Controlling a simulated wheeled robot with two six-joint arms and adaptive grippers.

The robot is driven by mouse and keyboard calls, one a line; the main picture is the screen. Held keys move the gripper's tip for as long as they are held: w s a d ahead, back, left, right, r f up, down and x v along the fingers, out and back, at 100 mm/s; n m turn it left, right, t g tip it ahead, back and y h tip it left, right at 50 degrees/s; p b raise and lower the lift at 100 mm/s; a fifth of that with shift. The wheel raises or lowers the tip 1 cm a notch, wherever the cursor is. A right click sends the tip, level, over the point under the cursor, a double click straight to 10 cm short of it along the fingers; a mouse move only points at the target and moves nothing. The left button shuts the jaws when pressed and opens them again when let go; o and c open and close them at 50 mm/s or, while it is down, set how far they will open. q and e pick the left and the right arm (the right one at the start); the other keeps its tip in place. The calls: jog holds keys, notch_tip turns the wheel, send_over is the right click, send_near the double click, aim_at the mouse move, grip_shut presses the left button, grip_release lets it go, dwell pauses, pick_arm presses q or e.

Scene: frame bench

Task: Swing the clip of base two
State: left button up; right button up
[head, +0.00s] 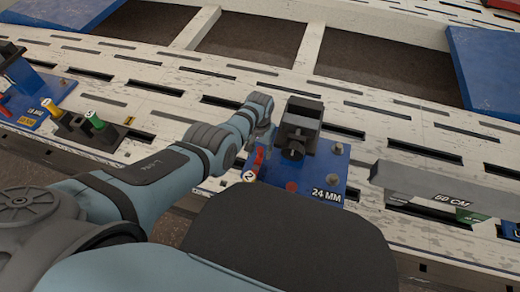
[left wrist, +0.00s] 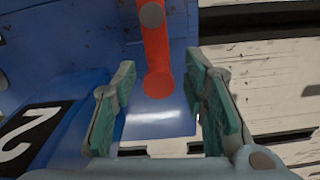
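Base two (head: 325,172) is a blue plate right of centre in the head view, with a "2" tag and a "24 MM" label. A black clamp block (head: 300,122) stands on it. Its red clip (head: 257,162) is at the plate's left edge, partly hidden by my left gripper (head: 262,138). In the left wrist view the red clip (left wrist: 157,48) is a flat bar with a grey pivot and a rounded end. My left gripper (left wrist: 160,75) is open, its green-padded fingers on either side of the clip's rounded end, with gaps showing. My right gripper is out of view.
Another blue base (head: 38,100) with black parts stands at the left, beside a black holder (head: 90,130) with yellow and green pieces. A long grey bar (head: 430,185) lies at the right. The slotted white bench (head: 180,70) is clear behind base two.

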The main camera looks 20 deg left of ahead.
pick_arm(q)
jog(key=shift+w+r, duration=0.1)
jog(key=shift+r, duration=0.4)
notch_tip(320, 180, up, 11)
dwell(0.5)
